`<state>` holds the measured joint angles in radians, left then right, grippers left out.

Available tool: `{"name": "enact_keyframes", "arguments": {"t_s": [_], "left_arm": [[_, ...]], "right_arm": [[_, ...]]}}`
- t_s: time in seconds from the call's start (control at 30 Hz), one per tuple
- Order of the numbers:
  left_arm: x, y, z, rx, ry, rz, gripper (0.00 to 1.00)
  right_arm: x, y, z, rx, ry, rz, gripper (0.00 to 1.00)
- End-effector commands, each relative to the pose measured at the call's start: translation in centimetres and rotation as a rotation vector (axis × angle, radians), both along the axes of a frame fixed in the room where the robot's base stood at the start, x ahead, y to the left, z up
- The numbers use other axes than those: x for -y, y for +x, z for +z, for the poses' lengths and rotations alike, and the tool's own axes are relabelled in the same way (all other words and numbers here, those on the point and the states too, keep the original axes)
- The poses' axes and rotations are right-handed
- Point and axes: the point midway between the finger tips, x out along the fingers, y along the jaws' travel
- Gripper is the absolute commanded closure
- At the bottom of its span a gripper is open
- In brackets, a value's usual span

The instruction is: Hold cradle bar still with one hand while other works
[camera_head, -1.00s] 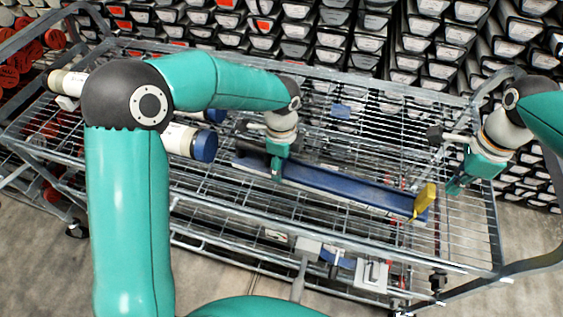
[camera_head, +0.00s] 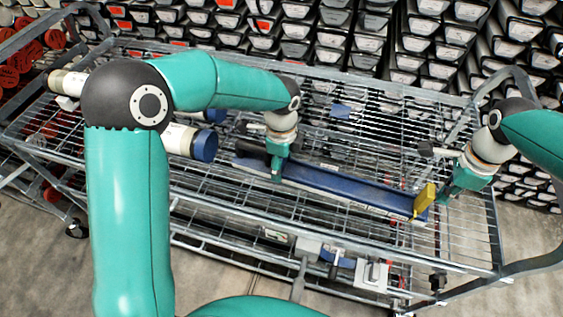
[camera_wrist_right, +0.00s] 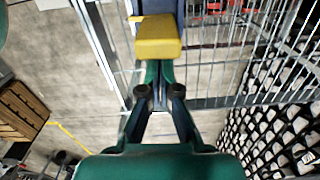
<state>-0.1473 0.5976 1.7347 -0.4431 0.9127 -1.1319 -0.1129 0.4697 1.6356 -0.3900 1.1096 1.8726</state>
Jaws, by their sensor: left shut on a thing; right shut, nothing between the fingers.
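The cradle bar, a long blue channel (camera_head: 340,186), lies on the wire cart's top deck and slants down to the right. My left gripper (camera_head: 277,174) is shut on the cradle bar near its left part. A yellow block (camera_head: 425,200) sits at the bar's right end; it also shows in the right wrist view (camera_wrist_right: 158,37). My right gripper (camera_head: 441,196) is shut and empty just right of the yellow block. In the right wrist view its closed fingertips (camera_wrist_right: 159,70) point at the block's near edge; I cannot tell whether they touch.
White tubes with blue ends (camera_head: 204,146) lie on the cart left of the bar. The wire cart (camera_head: 470,225) has raised rails around it. Racks of stacked trays (camera_head: 350,50) stand behind.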

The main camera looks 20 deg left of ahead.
Motion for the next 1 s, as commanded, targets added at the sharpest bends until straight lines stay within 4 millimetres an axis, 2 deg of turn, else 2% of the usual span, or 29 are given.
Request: {"name": "enact_keyframes", "arguments": {"t_s": [0.2,1.0], "left_arm": [[0.0,0.1,0.1,0.002,-0.001,0.001,1.00],[0.1,0.0,0.1,0.002,-0.001,0.000,1.00]], "right_arm": [[0.0,0.0,-0.9,-0.001,0.000,0.000,1.00],[-3.4,0.0,-0.8,0.000,0.002,0.001,1.00]]}}
